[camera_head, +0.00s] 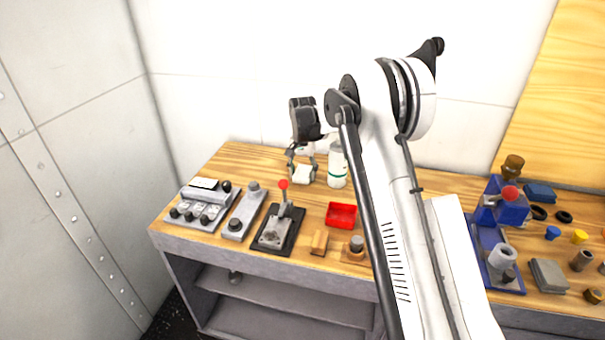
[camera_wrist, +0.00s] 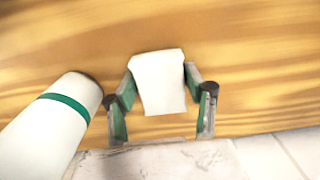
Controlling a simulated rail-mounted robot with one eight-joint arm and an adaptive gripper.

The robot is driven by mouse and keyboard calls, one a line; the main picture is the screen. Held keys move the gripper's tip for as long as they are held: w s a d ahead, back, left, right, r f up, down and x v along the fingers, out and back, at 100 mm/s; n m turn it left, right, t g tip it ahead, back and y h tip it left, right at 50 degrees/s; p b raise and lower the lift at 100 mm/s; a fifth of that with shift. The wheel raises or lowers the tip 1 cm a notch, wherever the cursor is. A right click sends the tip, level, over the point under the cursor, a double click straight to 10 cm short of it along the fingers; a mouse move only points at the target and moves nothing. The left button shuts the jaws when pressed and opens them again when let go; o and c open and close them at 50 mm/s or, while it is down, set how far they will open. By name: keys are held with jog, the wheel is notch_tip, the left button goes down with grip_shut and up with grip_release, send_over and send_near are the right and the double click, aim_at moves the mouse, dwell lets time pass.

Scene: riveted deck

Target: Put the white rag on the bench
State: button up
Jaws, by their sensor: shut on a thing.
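The white rag (camera_head: 304,174) is a small pale piece between the fingers of my gripper (camera_head: 301,167) in the head view, over the back part of the wooden bench (camera_head: 250,160). In the wrist view the rag (camera_wrist: 160,82) lies between the two green-and-dark fingers of my gripper (camera_wrist: 163,98), with wood grain behind it. My gripper is shut on the rag. Whether the rag's lower edge touches the bench top is unclear.
A white bottle with a green band (camera_head: 337,167) stands close to the right of my gripper; it also shows in the wrist view (camera_wrist: 50,125). A red tray (camera_head: 341,216), a lever box (camera_head: 275,230) and a control panel (camera_head: 200,205) stand nearer the front. A wall is behind.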

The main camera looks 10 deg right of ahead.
aim_at(302, 173)
jog(key=shift+f, duration=0.2)
jog(key=o, duration=1.1)
jog(key=shift+r, duration=0.1)
jog(key=shift+c, duration=0.2)
notch_tip(302, 173, up, 12)
jog(key=s+r+n+t, duration=0.1)
jog(key=s+r+t, duration=0.1)
jog(key=s+r, duration=0.8)
jog(key=s+r+n+t, duration=0.2)
jog(key=s+r, duration=0.1)
jog(key=s, duration=0.9)
jog(key=s+r+n+t, duration=0.1)
jog(key=s+r, duration=0.1)
jog(key=s, duration=1.1)
jog(key=s+f+n+t, duration=0.1)
jog(key=s+f, duration=0.5)
jog(key=s, duration=0.6)
jog(key=shift+s+n+t, duration=0.2)
jog(key=shift+n+t, duration=0.1)
jog(key=shift+t, duration=0.3)
